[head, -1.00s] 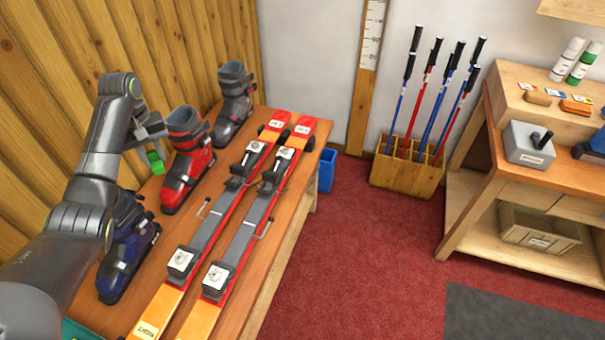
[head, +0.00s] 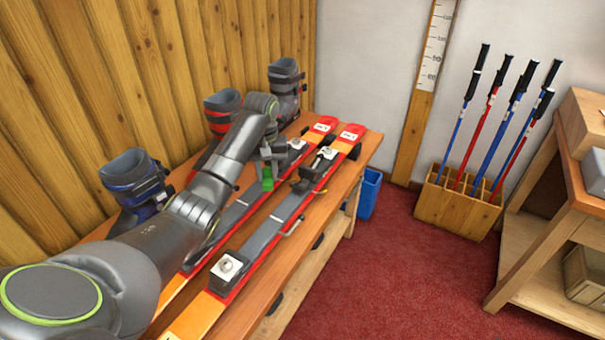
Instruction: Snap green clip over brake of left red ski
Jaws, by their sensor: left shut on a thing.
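Two red skis lie side by side on the wooden bench. No contact with the ski can be made out. My right gripper is out of view.
A blue boot (head: 138,188), a red boot (head: 222,108) and a grey boot (head: 286,88) stand along the wooden wall. A blue bin (head: 369,194) stands beside the bench (head: 368,152). A pole rack (head: 455,210) stands farther right. Red carpet lies between.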

